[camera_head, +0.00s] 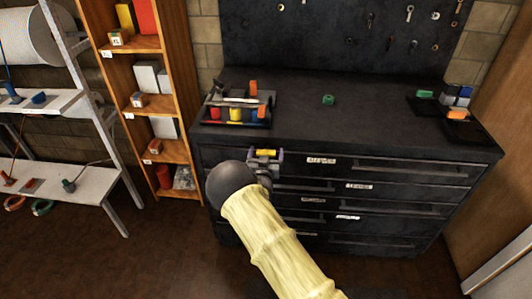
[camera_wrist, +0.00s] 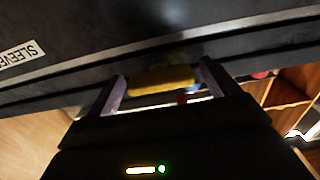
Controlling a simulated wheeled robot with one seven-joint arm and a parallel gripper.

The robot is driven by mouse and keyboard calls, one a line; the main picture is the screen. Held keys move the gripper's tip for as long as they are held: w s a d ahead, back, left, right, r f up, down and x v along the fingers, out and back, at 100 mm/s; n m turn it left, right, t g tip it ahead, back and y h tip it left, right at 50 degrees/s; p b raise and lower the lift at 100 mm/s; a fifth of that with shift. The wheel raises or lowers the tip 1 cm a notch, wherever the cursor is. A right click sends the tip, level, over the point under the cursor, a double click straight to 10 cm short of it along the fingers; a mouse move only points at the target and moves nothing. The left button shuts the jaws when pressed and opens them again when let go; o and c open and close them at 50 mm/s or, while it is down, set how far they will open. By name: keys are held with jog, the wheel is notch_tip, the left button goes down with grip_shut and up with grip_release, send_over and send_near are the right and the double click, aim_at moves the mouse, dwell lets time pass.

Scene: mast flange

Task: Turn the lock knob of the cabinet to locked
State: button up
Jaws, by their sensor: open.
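The dark cabinet (camera_head: 375,125) stands in the middle of the head view, with several drawers below a flat top. A yellow knob (camera_head: 266,153) is at the upper left of its front; it also shows in the wrist view (camera_wrist: 162,80) as a flat yellow bar. My gripper (camera_head: 265,158) is at the cabinet front, its fingers on either side of the knob. In the wrist view the gripper (camera_wrist: 164,84) is open, with the knob between the two purplish fingers and a gap at each side. Any lock marking is not readable.
A tray (camera_head: 238,120) with coloured items stands on the cabinet top above the knob. Long drawer handles (camera_head: 410,170) jut out to the right. An orange shelf unit (camera_head: 155,90) stands close on the left. The floor in front is clear.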

jog(key=shift+w, duration=0.1)
jog(key=c, duration=1)
